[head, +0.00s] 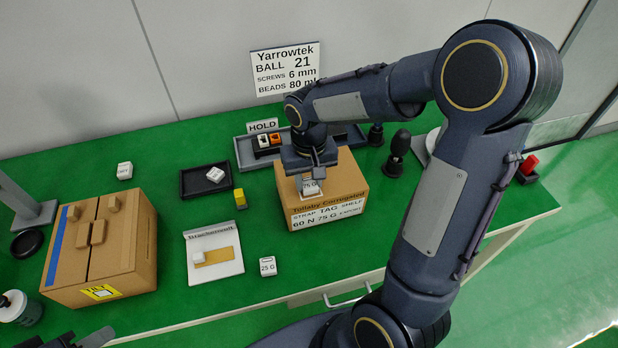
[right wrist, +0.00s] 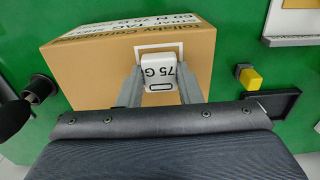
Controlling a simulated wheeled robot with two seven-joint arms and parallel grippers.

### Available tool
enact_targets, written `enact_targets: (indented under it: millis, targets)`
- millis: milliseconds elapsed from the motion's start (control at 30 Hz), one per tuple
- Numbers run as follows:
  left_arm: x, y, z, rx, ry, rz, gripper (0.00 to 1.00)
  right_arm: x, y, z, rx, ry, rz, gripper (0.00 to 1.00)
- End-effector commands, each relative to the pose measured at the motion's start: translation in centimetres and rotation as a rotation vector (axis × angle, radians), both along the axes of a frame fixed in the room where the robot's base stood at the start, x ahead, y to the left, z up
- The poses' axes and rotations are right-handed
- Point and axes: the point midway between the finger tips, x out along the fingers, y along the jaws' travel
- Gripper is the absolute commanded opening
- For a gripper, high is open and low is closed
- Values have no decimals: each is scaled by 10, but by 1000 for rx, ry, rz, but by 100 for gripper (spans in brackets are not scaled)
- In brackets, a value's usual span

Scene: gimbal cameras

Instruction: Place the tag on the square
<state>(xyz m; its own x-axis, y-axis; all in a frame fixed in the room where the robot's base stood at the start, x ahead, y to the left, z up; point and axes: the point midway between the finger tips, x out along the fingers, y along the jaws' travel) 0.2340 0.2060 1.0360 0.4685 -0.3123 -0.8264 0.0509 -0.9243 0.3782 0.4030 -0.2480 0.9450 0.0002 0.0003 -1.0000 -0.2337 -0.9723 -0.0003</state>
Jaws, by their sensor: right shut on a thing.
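My right gripper (head: 311,187) is shut on a white tag (head: 311,188) marked 75 G. The tag also shows between the fingers in the right wrist view (right wrist: 158,72). It is at the top of a cardboard box (head: 345,193) labelled Tollaby Corrugated. Part of a pale square outline (right wrist: 181,47) shows on the box top around the tag; the gripper hides the rest. I cannot tell whether the tag touches the box. Part of my left gripper (head: 95,338) shows at the bottom left edge; its jaws are unclear.
A white block marked 25 G (head: 268,267) stands on the green table. A white board (head: 228,268), a yellow block (head: 240,199), a black tray (head: 188,190) and a larger carton (head: 70,285) lie to the left. Dark knobbed objects (head: 398,146) stand behind right.

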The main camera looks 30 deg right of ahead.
Motion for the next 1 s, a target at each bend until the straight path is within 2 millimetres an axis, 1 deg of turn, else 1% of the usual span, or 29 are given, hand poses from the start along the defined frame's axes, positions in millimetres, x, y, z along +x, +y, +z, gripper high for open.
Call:
enact_targets:
  millis: [200, 233, 367, 633, 733, 767, 867, 1000]
  targets:
    - [0, 0, -5, 0, 0, 0, 36, 0, 0, -5, 0, 0, 0, 10]
    - [0, 0, -3, 0, 0, 0, 36, 0, 0, -3, 0, 0, 0, 36]
    - [0, 0, -3, 0, 0, 0, 36, 0, 0, -3, 0, 0, 0, 53]
    - [0, 0, -2, 0, 0, 0, 36, 0, 0, -2, 0, 0, 0, 54]
    - [0, 0, 3, 0, 0, 0, 36, 0, 0, 4, 1, -1, 0, 54]
    - [0, 0, 1, 0, 0, 0, 36, 1, 0, 6, 1, -2, 0, 54]
    - [0, 0, 1, 0, 0, 0, 36, 2, 0, 21, 1, -8, 0, 54]
    - [0, 0, 2, 0, 0, 0, 36, 1, 0, 52, 0, -7, 0, 54]
